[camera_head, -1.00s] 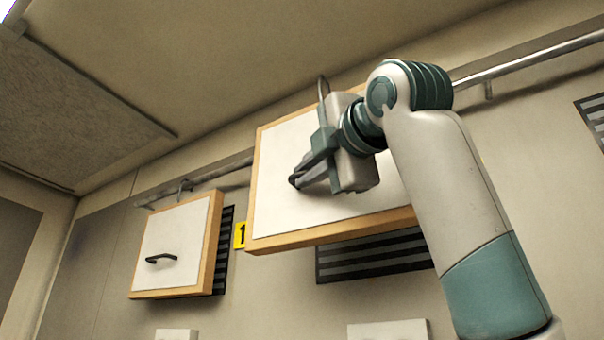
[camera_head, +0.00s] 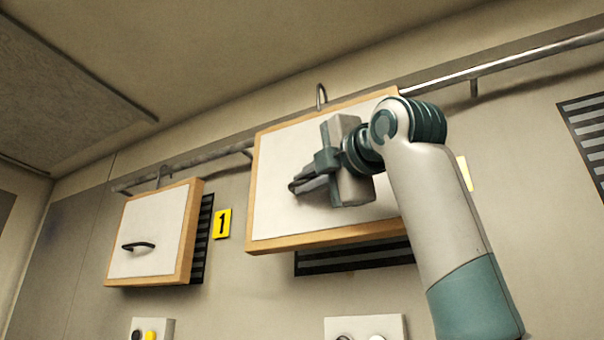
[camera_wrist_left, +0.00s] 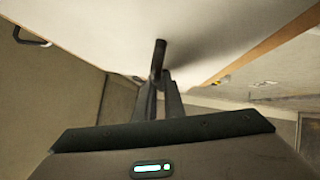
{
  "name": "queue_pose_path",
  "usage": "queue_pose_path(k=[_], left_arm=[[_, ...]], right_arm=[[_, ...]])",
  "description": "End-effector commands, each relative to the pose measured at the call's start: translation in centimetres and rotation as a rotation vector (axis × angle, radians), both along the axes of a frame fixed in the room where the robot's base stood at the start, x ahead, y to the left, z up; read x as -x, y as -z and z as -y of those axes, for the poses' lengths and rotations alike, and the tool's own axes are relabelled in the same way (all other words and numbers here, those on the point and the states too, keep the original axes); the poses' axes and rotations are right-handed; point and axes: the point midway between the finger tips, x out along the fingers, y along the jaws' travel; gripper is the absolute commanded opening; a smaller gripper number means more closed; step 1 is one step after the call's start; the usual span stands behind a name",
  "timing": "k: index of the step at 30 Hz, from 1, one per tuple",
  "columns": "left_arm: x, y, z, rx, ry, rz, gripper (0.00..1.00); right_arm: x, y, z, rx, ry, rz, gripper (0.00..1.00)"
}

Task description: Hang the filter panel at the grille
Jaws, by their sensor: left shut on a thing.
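The filter panel (camera_head: 285,165) is white with a wooden frame and a metal hook (camera_head: 320,95) at its top edge. My left gripper (camera_head: 298,188) is shut on the panel's dark handle, which also shows between the fingers in the left wrist view (camera_wrist_left: 159,58). The panel is held up in front of the rail (camera_head: 520,60), its hook tip showing above the rail line. Whether the hook touches the rail cannot be told. A dark slatted grille (camera_head: 350,260) shows below and behind the panel, mostly covered by it. My right gripper is not in view.
A similar panel (camera_head: 150,235) hangs from the rail at left, over another grille, beside a yellow marker "1" (camera_head: 222,223). A bare grille (camera_head: 590,130) is at the right edge. Wall boxes (camera_head: 365,328) (camera_head: 152,329) sit low. The ceiling is above.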

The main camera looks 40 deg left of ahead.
Motion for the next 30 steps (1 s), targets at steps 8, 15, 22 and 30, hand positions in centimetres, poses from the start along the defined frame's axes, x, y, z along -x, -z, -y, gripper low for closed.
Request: queue_pose_path(k=[8, 15, 22, 30], left_arm=[[-1.7, -0.2, -0.4, -0.002, 0.0, 0.001, 0.0], [-3.2, -0.2, -0.8, -0.002, 0.0, 0.001, 0.0], [-4.6, -0.2, -1.1, -0.001, 0.0, 0.001, 0.0], [-5.5, 1.1, -1.3, -0.003, 0.0, 0.002, 0.0]], right_arm=[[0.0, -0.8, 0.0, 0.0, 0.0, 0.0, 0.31], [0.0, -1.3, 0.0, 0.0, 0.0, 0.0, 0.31], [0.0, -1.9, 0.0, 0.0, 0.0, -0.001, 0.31], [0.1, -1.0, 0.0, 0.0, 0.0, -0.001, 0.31]])
